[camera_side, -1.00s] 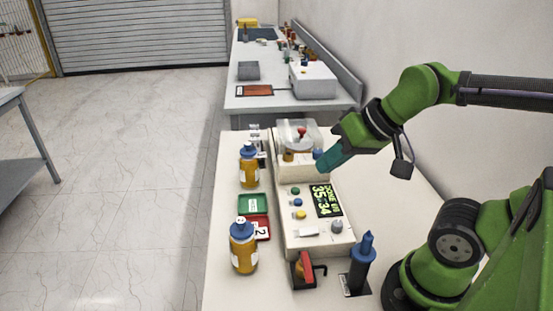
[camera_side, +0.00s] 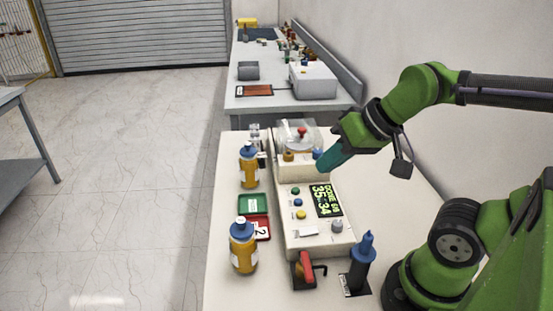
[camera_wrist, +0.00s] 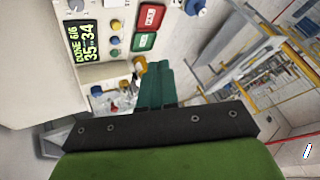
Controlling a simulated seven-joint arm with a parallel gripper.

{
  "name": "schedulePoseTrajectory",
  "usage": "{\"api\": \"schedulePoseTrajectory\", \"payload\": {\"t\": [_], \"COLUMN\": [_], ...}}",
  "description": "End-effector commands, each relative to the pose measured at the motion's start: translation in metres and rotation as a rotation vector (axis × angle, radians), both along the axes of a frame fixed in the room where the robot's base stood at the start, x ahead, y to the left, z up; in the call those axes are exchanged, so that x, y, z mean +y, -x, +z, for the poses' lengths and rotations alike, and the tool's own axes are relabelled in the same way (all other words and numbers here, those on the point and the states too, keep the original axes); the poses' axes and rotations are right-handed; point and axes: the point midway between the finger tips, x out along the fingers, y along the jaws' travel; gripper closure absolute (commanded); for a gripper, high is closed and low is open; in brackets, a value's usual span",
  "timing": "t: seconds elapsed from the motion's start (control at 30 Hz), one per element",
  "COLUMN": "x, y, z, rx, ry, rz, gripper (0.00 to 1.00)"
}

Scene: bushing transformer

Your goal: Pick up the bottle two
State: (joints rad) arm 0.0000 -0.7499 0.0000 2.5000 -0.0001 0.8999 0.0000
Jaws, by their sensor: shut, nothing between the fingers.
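Two amber bottles with blue caps stand upright on the bench in the side view. The near bottle (camera_side: 243,248) is beside a red plate marked 2 (camera_side: 263,228). The far bottle (camera_side: 249,167) is beyond a green plate (camera_side: 254,204). I cannot read a number on either bottle. My gripper (camera_side: 323,168), with teal fingers, is shut and empty. It hangs over the right side of the white machine (camera_side: 315,238), well apart from both bottles. In the wrist view, the shut fingers (camera_wrist: 157,75) point toward the machine's end, and a blue cap (camera_wrist: 193,6) shows at the top.
The machine has a lit display (camera_side: 325,200), several buttons and a clear-covered part (camera_side: 298,136). A red-handled device (camera_side: 304,270) and a dark blue upright tool (camera_side: 359,264) stand at the front. Bare bench lies left of the bottles. A second bench (camera_side: 255,102) stands behind.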

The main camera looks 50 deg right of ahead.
Motion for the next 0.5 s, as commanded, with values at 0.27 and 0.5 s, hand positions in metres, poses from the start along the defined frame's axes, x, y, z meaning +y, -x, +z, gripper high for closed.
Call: {"api": "schedulePoseTrajectory", "payload": {"t": [0.27, 0.5], "x": [0.0, 0.0], "y": [0.0, 0.0], "z": [0.0, 0.0], "rx": [0.0, 0.0], "ry": [0.0, 0.0], "rz": [0.0, 0.0], "gripper": [1.0, 0.83]}}
